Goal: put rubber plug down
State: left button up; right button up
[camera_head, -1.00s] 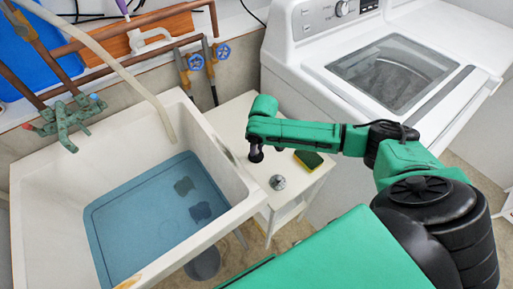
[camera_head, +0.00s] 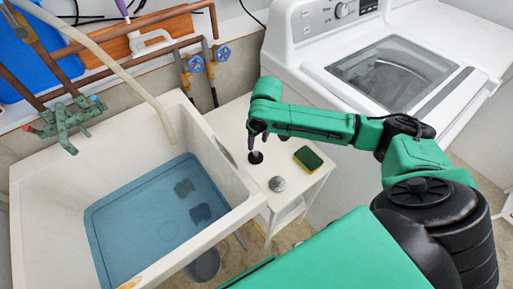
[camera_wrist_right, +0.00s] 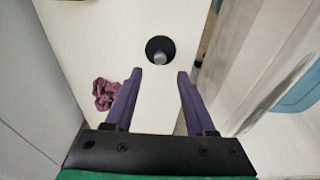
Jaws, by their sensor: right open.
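The rubber plug (camera_head: 256,157) is a black disc with a grey knob on top. It rests flat on the small white table (camera_head: 232,122) between the sink and the washer, and it also shows in the right wrist view (camera_wrist_right: 155,46). My right gripper (camera_head: 258,140) is open and empty just above and behind the plug. In the wrist view its two purple fingers (camera_wrist_right: 159,72) are spread apart, and the plug lies beyond their tips without touching them. My left gripper is out of view.
A metal strainer (camera_head: 277,184) and a yellow-green sponge (camera_head: 308,159) share the tabletop. The water-filled sink (camera_head: 45,185) is at left, the white washer (camera_head: 310,55) at back right.

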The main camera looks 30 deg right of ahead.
jog(key=r, duration=0.3)
jog(key=s+r, duration=0.1)
jog(key=r, duration=0.1)
jog(key=shift+r, duration=0.25)
